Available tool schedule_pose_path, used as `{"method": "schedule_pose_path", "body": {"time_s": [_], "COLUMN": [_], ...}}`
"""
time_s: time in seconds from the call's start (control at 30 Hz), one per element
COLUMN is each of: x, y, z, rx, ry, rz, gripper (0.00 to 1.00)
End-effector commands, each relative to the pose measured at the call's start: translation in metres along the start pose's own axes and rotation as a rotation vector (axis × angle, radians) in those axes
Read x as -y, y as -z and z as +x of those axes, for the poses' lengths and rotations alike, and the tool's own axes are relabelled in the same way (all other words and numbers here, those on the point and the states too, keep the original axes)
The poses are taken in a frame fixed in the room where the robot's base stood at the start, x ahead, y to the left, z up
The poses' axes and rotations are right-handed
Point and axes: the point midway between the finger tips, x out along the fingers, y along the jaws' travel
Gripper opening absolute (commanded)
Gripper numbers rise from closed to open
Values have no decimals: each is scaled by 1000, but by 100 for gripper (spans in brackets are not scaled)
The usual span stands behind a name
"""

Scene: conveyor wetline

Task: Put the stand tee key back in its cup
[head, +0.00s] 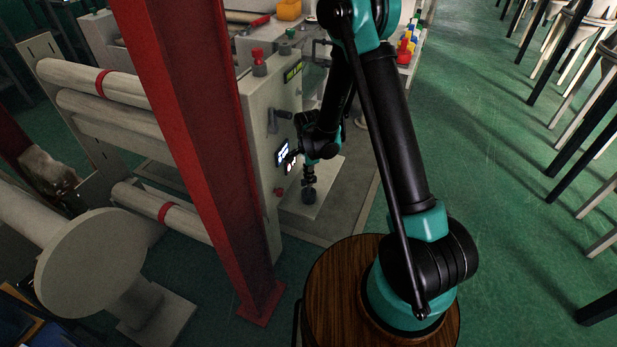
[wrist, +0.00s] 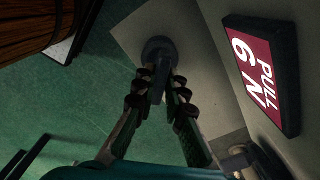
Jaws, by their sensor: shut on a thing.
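My gripper (wrist: 155,95) is shut on the dark bar of the stand tee key (wrist: 158,80) in the wrist view, with fingers on both sides of it. A dark grey round piece (wrist: 158,48) shows just beyond the fingertips, in line with the key. I cannot tell whether it is the cup or part of the key. In the head view my gripper (head: 309,177) points down beside the machine's end panel, with a small dark round shape (head: 308,196) right under it. The key's lower end is hidden.
A pale plate (head: 325,195) lies below my gripper. The machine's end panel (head: 262,150) is close on the left, with a lit display (head: 283,153). A red "PULL" sign (wrist: 258,70) shows in the wrist view.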

Motion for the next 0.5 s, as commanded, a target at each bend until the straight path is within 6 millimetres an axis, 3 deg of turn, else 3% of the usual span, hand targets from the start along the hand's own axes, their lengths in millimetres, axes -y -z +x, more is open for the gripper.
{"method": "schedule_pose_path", "body": {"time_s": [0.3, 0.33, 0.5], "x": [0, 0, 0], "y": [0, 0, 0], "z": [7, 7, 7], "rx": [0, 0, 0], "ry": [0, 0, 0], "rz": [0, 0, 0], "gripper": [0, 12, 33]}}
